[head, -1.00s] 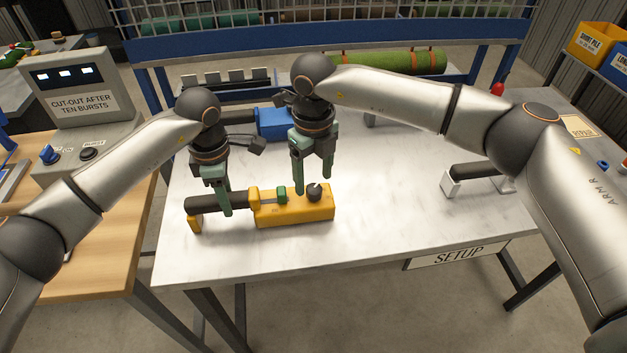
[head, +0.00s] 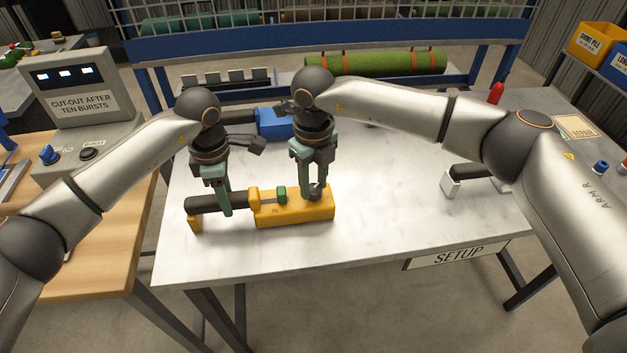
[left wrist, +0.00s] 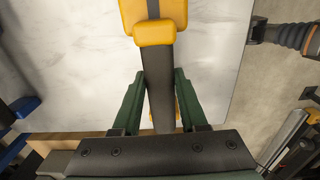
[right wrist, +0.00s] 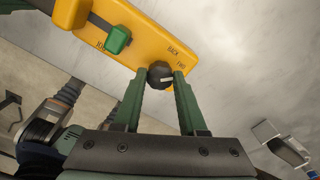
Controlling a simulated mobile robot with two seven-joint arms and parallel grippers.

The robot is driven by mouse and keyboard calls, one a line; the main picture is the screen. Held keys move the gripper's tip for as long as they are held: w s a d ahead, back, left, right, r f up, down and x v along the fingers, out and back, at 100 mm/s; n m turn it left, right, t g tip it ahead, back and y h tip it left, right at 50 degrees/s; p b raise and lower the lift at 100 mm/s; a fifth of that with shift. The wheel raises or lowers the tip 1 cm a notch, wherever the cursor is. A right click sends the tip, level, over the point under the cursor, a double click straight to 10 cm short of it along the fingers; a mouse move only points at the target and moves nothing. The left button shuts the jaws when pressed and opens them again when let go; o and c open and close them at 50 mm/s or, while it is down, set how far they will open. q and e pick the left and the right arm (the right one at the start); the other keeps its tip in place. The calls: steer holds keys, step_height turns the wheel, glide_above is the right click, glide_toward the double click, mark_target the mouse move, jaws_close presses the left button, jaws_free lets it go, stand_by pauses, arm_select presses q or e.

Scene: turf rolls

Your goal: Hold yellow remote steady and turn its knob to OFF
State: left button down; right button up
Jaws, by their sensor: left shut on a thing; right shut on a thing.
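The yellow remote (head: 294,213) lies on the pale table with its dark handle (head: 233,201) pointing left. A green slider (head: 282,194) sits on top; it also shows in the right wrist view (right wrist: 117,40). My left gripper (head: 226,208) is shut on the dark handle, which runs between its fingers in the left wrist view (left wrist: 158,90). My right gripper (head: 312,190) is shut on the black knob (right wrist: 160,75) at the remote's right end. The knob's pale mark shows in the right wrist view, with lettering such as BACK and FWD nearby. No OFF label is readable.
A blue tool (head: 273,123) lies behind the remote. A dark bar on white supports (head: 449,184) stands at the right. A green turf roll (head: 375,63) lies on the rack behind. The table front is clear above the SETUP sign (head: 457,256).

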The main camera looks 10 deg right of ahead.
arm_select(q)
steer(key=shift+s+f, duration=0.15)
steer(key=shift+f, duration=0.15)
arm_select(e)
jaws_close()
steer(key=m, duration=0.4)
steer(key=shift+m, duration=2.4)
steer(key=shift+w, duration=0.1)
steer(key=o, duration=0.9)
jaws_free()
steer(key=shift+r, duration=0.1)
